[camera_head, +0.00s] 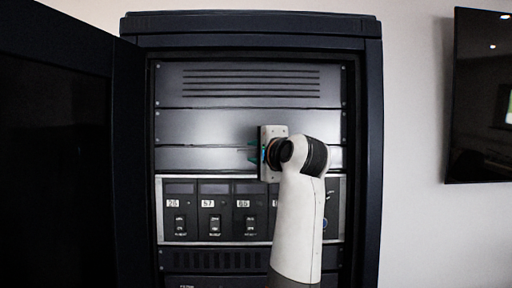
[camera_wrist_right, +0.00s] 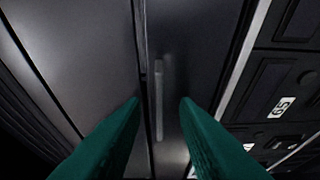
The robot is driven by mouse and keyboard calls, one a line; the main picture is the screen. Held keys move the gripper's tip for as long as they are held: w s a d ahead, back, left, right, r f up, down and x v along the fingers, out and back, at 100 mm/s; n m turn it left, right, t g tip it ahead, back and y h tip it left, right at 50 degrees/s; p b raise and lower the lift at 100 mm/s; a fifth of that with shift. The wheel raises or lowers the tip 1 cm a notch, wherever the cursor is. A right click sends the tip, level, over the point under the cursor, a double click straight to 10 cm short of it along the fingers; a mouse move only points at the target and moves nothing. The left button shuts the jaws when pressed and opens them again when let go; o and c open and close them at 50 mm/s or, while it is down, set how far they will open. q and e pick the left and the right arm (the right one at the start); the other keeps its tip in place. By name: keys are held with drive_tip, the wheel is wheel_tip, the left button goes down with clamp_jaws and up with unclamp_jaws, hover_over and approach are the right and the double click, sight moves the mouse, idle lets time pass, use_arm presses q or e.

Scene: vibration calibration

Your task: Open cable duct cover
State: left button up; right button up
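The cable duct cover (camera_head: 200,158) appears to be the narrow grey panel just above the row of numbered modules in the cabinet; it looks shut. In the right wrist view the same panel (camera_wrist_right: 195,60) runs beside a seam, with a thin grey bar-like handle (camera_wrist_right: 158,100) near that seam. My right gripper (camera_head: 254,155) is at the front of this panel, mostly hidden behind my own wrist. In the wrist view its two green fingers (camera_wrist_right: 160,108) are spread apart, one on each side of the bar, with gaps showing. My left gripper is not in view.
The dark cabinet (camera_head: 370,150) frames the panels, and its open door (camera_head: 55,150) stands at the left. A row of numbered switch modules (camera_head: 214,210) lies below the cover. A vented panel (camera_head: 250,82) is above. A wall screen (camera_head: 480,100) hangs at the right.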

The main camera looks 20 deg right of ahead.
clamp_jaws()
